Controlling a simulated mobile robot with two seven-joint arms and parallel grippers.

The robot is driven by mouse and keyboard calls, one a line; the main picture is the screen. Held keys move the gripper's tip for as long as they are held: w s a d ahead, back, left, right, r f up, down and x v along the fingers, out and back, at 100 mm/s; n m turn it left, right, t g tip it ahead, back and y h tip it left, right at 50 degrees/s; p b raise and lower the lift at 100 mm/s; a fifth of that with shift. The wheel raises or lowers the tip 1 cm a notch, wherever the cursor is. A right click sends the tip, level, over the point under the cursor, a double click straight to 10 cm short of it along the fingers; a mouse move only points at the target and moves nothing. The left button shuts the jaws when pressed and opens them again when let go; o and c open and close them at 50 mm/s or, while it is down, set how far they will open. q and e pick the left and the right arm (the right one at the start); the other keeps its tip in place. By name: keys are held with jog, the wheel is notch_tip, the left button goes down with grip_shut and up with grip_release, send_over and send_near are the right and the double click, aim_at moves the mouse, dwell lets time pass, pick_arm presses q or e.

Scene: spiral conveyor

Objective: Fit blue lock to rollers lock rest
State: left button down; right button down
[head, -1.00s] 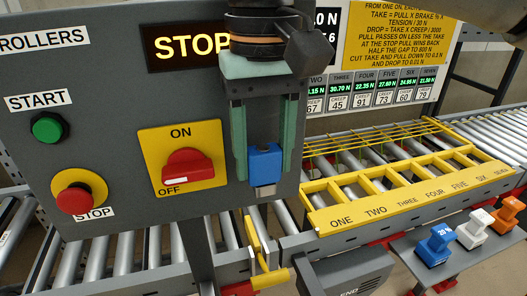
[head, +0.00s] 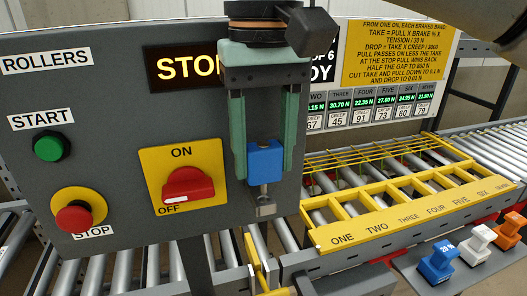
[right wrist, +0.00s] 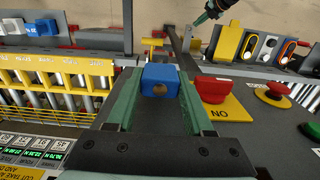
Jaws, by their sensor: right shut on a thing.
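The blue lock (head: 265,162) is between the green fingers of my right gripper (head: 265,172), which is shut on it; its pale metal end points down. It also shows between the fingers in the right wrist view (right wrist: 160,80). In the head view they are in front of the grey ROLLERS panel (head: 110,110), right of the red switch (head: 188,185), set at OFF on a yellow plate. I cannot make out a lock rest for certain. A dark green-tipped part, apparently my left gripper (right wrist: 205,16), shows in the right wrist view; its jaw state is unclear.
The panel has a green START button (head: 50,148) and a red STOP button (head: 75,217). A yellow numbered rack (head: 400,219) lies over the rollers to the right. Blue, white and orange stamp-like blocks (head: 438,262) stand at the lower right.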

jog(key=shift+r, duration=0.4)
jog(key=shift+r, duration=0.1)
jog(key=shift+r, duration=1.9)
